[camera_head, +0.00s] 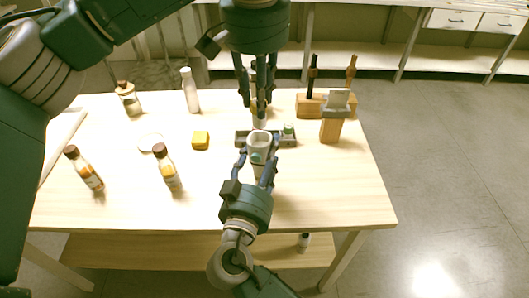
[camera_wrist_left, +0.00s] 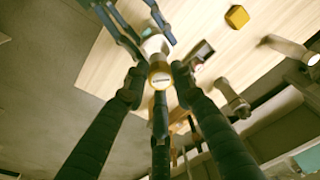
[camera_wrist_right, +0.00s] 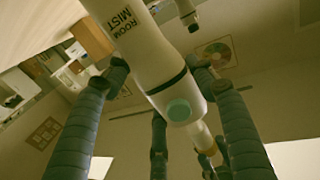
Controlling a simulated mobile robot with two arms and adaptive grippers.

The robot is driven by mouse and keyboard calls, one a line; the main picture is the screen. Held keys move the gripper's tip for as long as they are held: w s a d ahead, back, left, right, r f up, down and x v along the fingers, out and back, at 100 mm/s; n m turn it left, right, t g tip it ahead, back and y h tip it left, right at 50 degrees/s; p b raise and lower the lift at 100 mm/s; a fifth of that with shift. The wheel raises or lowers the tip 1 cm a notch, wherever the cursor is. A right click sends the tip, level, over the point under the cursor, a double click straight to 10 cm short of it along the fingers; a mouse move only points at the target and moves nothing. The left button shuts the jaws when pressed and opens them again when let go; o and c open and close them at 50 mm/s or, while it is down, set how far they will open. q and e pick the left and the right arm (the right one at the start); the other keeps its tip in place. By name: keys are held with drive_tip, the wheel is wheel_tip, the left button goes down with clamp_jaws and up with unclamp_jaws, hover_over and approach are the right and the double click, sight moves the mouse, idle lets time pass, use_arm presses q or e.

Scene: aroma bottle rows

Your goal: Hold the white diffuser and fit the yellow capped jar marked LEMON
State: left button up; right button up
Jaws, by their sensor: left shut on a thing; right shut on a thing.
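The white diffuser (camera_head: 258,141) is held over the table in my right gripper (camera_head: 257,166), with its open, cup-like end facing up. In the right wrist view the diffuser (camera_wrist_right: 150,60) shows the words ROOM MIST and a green round button, with the fingers around it. My left gripper (camera_head: 260,97) is above, pointing down and shut on the small jar (camera_head: 261,120), just above the diffuser. In the left wrist view the jar (camera_wrist_left: 159,79) shows a yellow rim and a pale face whose print is too small to read. Whether jar and diffuser touch is unclear.
A grey tray (camera_head: 243,139) with a green-topped jar (camera_head: 289,129) lies behind the diffuser. A yellow block (camera_head: 201,140), white dish (camera_head: 150,142) and several bottles stand left. Wooden stands (camera_head: 331,128) are at right. The table's front right (camera_head: 330,200) is clear.

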sight(259, 127)
use_arm(q)
drive_tip(key=shift+f, duration=0.1)
idle(0.3)
drive_tip(key=shift+f, duration=1.25)
drive_tip(key=shift+f, duration=0.1)
drive_tip(key=shift+f, duration=1.8)
drive_tip(key=o, duration=1)
drive_tip(key=shift+r, duration=0.15)
